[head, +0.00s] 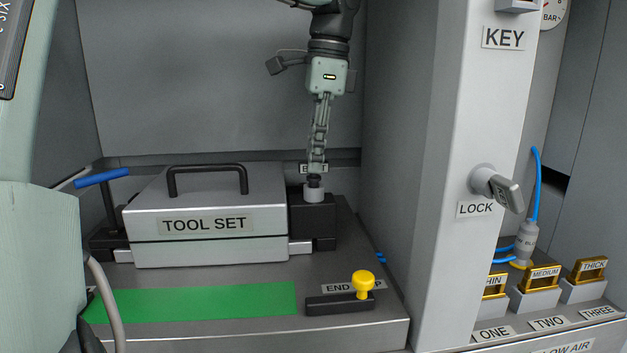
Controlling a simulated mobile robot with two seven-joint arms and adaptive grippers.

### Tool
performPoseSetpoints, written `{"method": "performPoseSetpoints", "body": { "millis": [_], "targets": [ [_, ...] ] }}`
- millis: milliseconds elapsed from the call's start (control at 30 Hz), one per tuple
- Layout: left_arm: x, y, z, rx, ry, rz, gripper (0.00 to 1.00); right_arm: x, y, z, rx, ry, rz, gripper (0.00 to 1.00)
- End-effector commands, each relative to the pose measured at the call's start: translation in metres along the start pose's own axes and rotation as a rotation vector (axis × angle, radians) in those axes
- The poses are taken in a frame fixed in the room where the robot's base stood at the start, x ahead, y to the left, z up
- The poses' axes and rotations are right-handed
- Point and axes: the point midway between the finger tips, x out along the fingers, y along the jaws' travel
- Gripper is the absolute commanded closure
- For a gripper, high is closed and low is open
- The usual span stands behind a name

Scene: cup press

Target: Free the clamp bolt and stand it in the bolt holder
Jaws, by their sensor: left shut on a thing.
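My left gripper (316,172) points straight down from the top middle and is shut on the dark top of the clamp bolt (314,182). A light grey round collar (314,195) sits directly below that dark top, on a black block (312,226) at the right side of the tool set box. The bolt's shank is hidden. A label (312,168) behind the gripper is partly covered and seems to read BOLT. I cannot tell whether the black block is the bolt holder. My right gripper is not in view.
The grey TOOL SET box (208,220) with a black handle stands left of the block. A blue-handled lever (102,178) is at its left. A green strip (195,303) and yellow knob (362,282) lie in front. A pale post (455,200) with a LOCK key bounds the right.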

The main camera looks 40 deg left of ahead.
Motion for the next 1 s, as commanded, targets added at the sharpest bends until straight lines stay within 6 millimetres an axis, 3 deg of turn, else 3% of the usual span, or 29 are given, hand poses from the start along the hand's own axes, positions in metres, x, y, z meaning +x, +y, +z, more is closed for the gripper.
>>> {"method": "performPoseSetpoints", "body": {
  "millis": [867,900,1000],
  "targets": [
    [0.013,0.000,-0.002,0.000,-0.001,0.002,1.00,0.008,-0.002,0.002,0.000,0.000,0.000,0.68],
    [0.013,0.000,-0.002,0.000,-0.001,0.002,0.84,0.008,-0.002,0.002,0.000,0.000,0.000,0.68],
    [0.013,0.000,-0.001,0.000,-0.001,0.002,0.71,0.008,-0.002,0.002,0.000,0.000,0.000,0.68]
  ]
}}
